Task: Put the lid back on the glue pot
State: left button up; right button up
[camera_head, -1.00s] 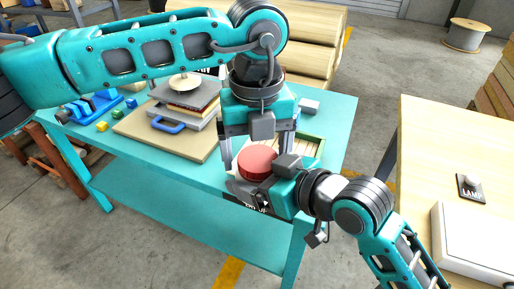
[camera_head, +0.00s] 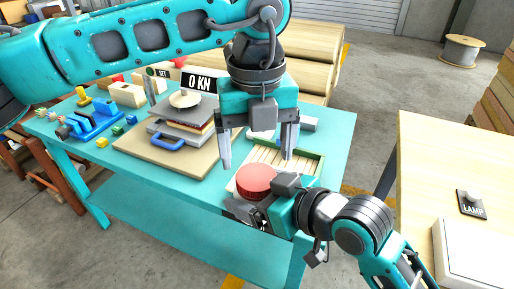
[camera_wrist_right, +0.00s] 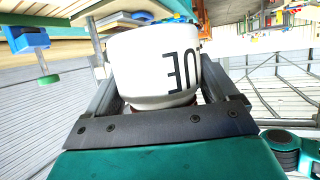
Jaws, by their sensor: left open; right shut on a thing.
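The red lid (camera_head: 256,179) sits on top of the white glue pot and looks about level; whether it is fully seated I cannot tell. My right gripper (camera_head: 250,207) is shut on the glue pot, whose white wall with black letters fills the middle of the right wrist view (camera_wrist_right: 145,62). There the letters are upside down, and a sliver of red shows at the pot's lower edge. My left gripper (camera_head: 256,160) is open and empty above the lid, its fingers pointing down and apart from it.
The turquoise table (camera_head: 335,130) holds a slatted wooden tray (camera_head: 300,160) just behind the pot. A board (camera_head: 145,155) with a press and a "0 KN" display (camera_head: 203,82) stands to the left. A wooden table (camera_head: 425,165) with a lamp switch (camera_head: 471,205) is on the right.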

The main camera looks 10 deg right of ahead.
aim_at(256, 176)
pick_arm(q)
notch_tip(256, 176, up, 4)
jog(key=shift+f+n, duration=0.1)
jog(key=shift+n, duration=0.9)
jog(key=shift+c, duration=0.4)
jog(key=shift+f, duration=4)
jog(key=c, duration=0.9)
jog(key=m, duration=0.3)
jog(key=shift+a, duration=0.1)
